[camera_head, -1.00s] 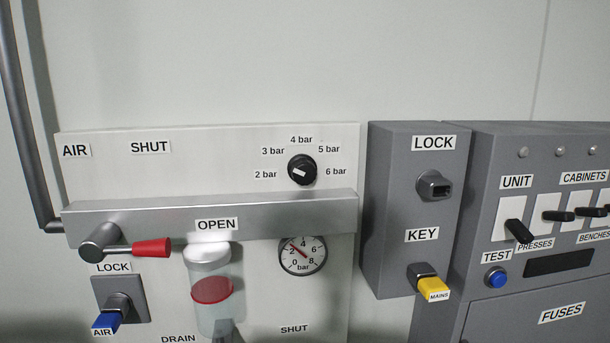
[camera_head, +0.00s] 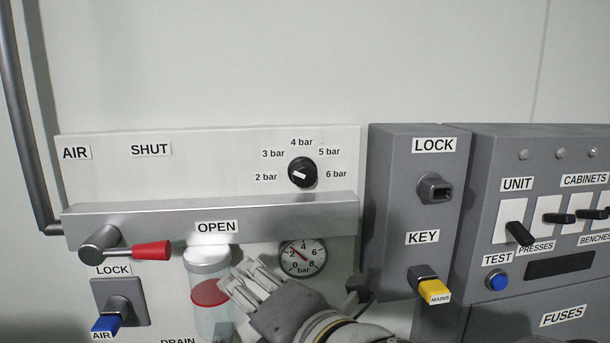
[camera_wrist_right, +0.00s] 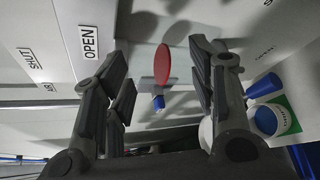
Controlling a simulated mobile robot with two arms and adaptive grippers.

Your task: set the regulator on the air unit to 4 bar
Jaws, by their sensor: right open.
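The regulator knob (camera_head: 302,172) is black and round, on the white air unit panel (camera_head: 215,165). Labels from 2 bar to 6 bar arc around it. Its white mark lies on the left side, roughly toward 2 bar. The gauge (camera_head: 302,257) below has its needle near 2. My right gripper (camera_head: 247,284) is below the knob, in front of the bowl and left of the gauge, apart from the knob. In the right wrist view its fingers (camera_wrist_right: 160,82) are spread with nothing between the tips. The knob does not show there. My left gripper is out of view.
A metal bar (camera_head: 215,220) crosses below the knob, with a red-tipped lever (camera_head: 150,251) at left. The clear bowl (camera_head: 207,268) with a red disc hangs under it. A grey lock box (camera_head: 405,240) stands out to the right. The wall above is clear.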

